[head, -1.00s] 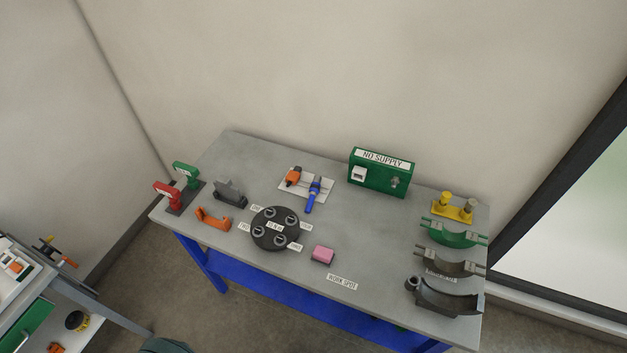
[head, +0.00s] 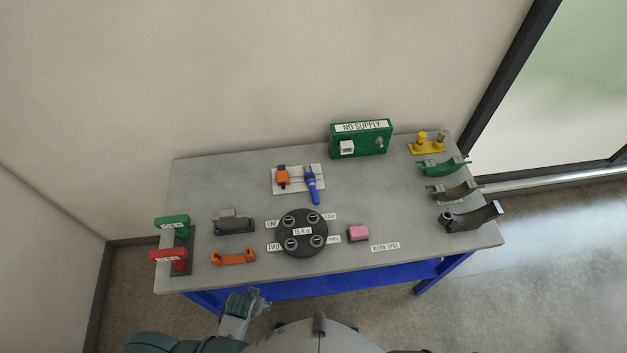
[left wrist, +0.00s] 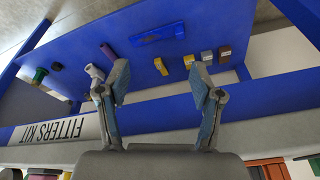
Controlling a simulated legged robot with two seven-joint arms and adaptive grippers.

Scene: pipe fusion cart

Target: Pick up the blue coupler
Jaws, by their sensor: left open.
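A blue tool-like piece (head: 311,183) lies on a white plate at the back middle of the grey table in the head view. It is the only clearly blue loose item there, and I cannot tell for sure whether it is the coupler. My left gripper (left wrist: 158,75) is open and empty in the left wrist view, its two fingers spread over a blue surface with small parts. In the head view an arm of mine shows at the bottom edge, short of the table, with its fingertips not clear. My right gripper is not in view.
The table (head: 210,185) holds a black round stand (head: 302,248), an orange bracket (head: 233,259), a pink block (head: 358,233), a green box (head: 361,140) and curved clamps at right. A blue tray (left wrist: 157,33) and a FITTERS KIT label (left wrist: 60,128) show in the wrist view.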

